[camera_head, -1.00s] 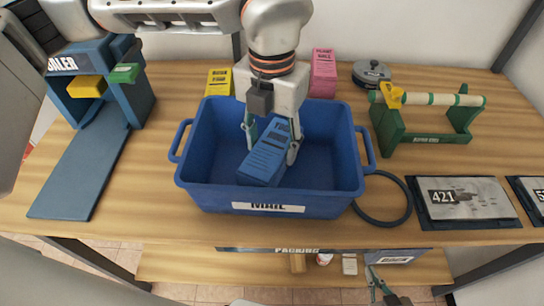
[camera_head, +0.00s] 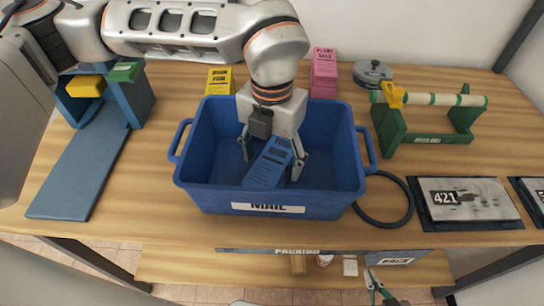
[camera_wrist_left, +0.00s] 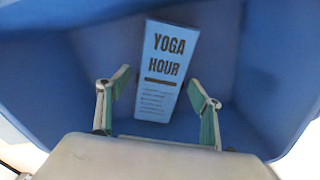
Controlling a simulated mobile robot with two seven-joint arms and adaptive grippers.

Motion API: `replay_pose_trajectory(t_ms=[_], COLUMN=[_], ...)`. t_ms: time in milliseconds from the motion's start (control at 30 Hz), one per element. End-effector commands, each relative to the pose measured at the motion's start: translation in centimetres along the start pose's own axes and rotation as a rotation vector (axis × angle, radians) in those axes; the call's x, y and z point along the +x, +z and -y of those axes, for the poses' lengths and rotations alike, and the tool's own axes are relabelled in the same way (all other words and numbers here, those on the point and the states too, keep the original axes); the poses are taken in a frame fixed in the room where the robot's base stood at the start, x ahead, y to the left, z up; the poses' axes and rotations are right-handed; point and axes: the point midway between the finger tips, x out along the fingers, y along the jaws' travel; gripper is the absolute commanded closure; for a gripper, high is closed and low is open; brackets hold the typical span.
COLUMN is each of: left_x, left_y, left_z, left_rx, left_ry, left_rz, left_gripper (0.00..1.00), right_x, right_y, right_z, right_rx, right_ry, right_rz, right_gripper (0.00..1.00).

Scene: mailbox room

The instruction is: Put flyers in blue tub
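The blue tub (camera_head: 315,195), labelled MAIL, stands at the middle of the table. A blue flyer stack (camera_head: 267,165) is inside it, tilted in the head view; the left wrist view shows its face (camera_wrist_left: 163,75), reading YOGA HOUR. My left gripper (camera_head: 272,158) reaches down into the tub. Its fingers are spread, with gaps to the stack between and beyond them. A yellow flyer stack (camera_head: 219,82) and a pink flyer stack (camera_head: 323,73) stand on the table behind the tub. My right gripper (camera_head: 376,287) is low at the bottom edge; its opening is unclear.
A blue-grey ramp with a frame (camera_head: 82,170) is at left. A green roll holder (camera_head: 430,138), a grey round tin (camera_head: 371,72), a dark ring (camera_head: 408,205) and a 421 plate (camera_head: 467,202) are at right. A lower shelf (camera_head: 220,268) shows below the table.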

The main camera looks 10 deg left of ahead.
Motion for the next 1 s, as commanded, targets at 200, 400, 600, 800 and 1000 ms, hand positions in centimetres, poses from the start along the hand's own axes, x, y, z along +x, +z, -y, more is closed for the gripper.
replay_pose_trajectory(t_ms=[200, 400, 600, 800, 1000], left_x=[-0.1, -1.6, -5.5, -9.4, -11.8], left_y=[0.0, 0.1, 0.1, 0.1, 0.1], left_z=[0.0, 0.0, 0.0, 0.0, 0.0], left_rx=[0.000, -0.001, 0.000, -0.001, -0.001], left_ry=[0.000, 0.000, 0.001, 0.000, 0.001], left_rz=[0.000, 0.005, 0.007, 0.006, 0.003], left_gripper=[0.35, 0.35, 0.35, 0.35, 0.35], right_x=[0.0, 0.2, 0.2, 0.1, -0.3], right_y=[-0.1, -0.6, -1.1, -1.1, -0.8], right_z=[0.0, -0.3, -0.4, -0.4, -0.1], right_rx=[0.000, -0.001, 0.001, 0.004, 0.008], right_ry=[0.001, 0.003, 0.005, 0.004, -0.001], right_rz=[-0.001, -0.009, -0.014, -0.013, -0.006], right_gripper=[1.00, 1.00, 1.00, 1.00, 1.00])
